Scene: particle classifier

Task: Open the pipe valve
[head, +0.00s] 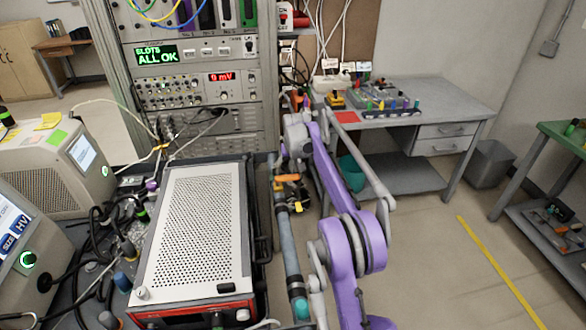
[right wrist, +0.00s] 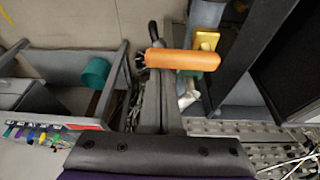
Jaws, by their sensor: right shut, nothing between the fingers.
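The pipe valve has an orange handle (head: 287,178) on a grey pipe (head: 289,245) beside the rack box in the head view. In the right wrist view the orange handle (right wrist: 183,60) lies crosswise by the fingers, with a yellow part (right wrist: 207,40) beyond its right end. My right gripper (right wrist: 160,98) is shut and empty, its dark fingers together and reaching to the handle's left end. I cannot tell whether they touch it. In the head view the right gripper is mostly hidden behind my purple arm's wrist. My left gripper is not in view.
A perforated grey box (head: 195,225) stands left of the pipe, with cables and instruments farther left. A grey desk (head: 440,105) stands behind on the right. A teal bin (head: 352,172) is beneath it.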

